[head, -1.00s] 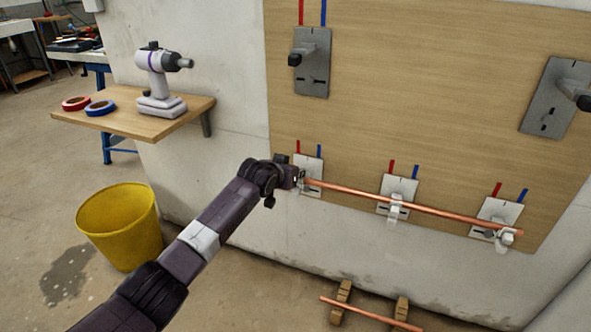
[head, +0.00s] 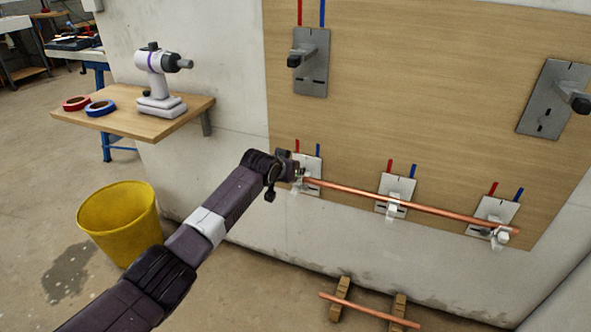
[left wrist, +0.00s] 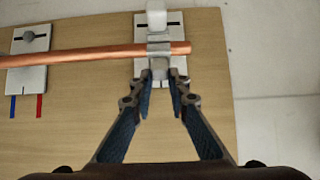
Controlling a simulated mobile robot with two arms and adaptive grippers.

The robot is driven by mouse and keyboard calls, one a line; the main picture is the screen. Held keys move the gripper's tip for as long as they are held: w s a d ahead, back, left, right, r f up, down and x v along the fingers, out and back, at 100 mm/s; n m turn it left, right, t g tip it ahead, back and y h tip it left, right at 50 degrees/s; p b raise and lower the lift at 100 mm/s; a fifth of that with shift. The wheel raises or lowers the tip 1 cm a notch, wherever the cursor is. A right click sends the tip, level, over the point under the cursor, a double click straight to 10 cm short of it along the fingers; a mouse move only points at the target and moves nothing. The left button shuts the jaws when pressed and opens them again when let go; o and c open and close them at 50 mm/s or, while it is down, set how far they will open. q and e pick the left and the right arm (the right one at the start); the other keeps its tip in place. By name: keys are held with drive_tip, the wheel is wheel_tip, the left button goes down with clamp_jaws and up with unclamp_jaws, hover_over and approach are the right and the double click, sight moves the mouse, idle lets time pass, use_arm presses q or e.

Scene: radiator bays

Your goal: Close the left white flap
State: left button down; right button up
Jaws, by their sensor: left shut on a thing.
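The copper pipe (head: 410,210) lies across three grey-white brackets low on the wooden board; it also shows in the left wrist view (left wrist: 80,55). At the left bracket (head: 311,165), a white flap (left wrist: 157,16) sticks out past the pipe, on the side away from my fingers, and looks open. My left gripper (head: 297,173) is at this bracket, at the pipe's left end. In the left wrist view its fingers (left wrist: 161,80) are shut on a pale piece of the bracket (left wrist: 159,67) beside the pipe. I cannot tell whether this piece belongs to the flap. My right gripper is not in view.
The middle bracket (head: 396,188) and right bracket (head: 497,211) have white parts hanging below the pipe. Grey fixtures (head: 311,65) jut from the board above. A shelf (head: 130,122) with a power tool (head: 158,75) is at left, above a yellow bucket (head: 118,222). Another pipe (head: 365,311) lies low down.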

use_arm(q)
drive_tip(key=shift+f, duration=0.1)
drive_tip(key=c, duration=1.8)
unclamp_jaws()
drive_tip(key=shift+c, duration=0.2)
drive_tip(key=v, duration=1.2)
